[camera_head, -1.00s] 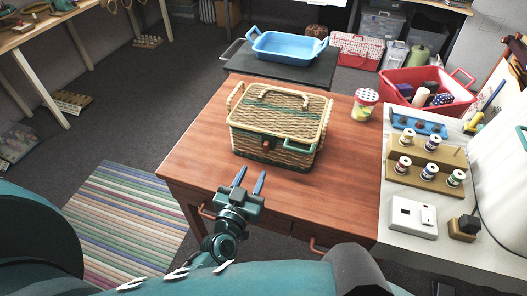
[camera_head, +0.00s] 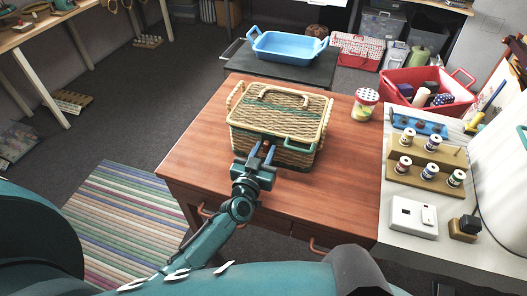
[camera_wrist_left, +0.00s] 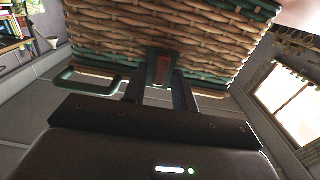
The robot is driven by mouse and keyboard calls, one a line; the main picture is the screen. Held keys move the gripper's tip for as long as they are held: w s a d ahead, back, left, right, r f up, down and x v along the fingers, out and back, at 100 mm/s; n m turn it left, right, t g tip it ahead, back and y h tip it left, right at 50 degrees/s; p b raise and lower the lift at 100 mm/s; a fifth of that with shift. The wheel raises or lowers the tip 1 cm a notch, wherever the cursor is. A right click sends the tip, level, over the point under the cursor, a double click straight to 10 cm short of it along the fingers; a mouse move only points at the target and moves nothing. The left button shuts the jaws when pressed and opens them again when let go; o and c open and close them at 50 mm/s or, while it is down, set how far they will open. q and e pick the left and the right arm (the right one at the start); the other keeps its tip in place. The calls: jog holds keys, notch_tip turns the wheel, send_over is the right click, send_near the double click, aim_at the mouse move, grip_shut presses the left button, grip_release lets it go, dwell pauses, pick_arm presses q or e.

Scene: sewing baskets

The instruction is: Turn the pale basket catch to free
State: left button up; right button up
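The pale wicker basket (camera_head: 250,118) stands closed on the wooden table, with a green band over its lid. Its reddish-brown catch (camera_wrist_left: 162,70), on a dark green mount, is on the front wall in the left wrist view. In the head view my gripper mostly hides the catch. My left gripper (camera_head: 262,153) is right in front of the basket's front wall. In the left wrist view its two dark fingers (camera_wrist_left: 160,93) are apart, one on each side of the catch. I cannot tell whether they touch it. My right gripper is not in view.
A green handle (camera_head: 298,147) sticks out from the basket front beside the catch. A jar with a red-and-white lid (camera_head: 366,97) stands right of the basket. The wooden table (camera_head: 338,170) is clear to the right. A white side table (camera_head: 385,225) holds spools.

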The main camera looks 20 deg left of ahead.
pick_arm(q)
grip_shut()
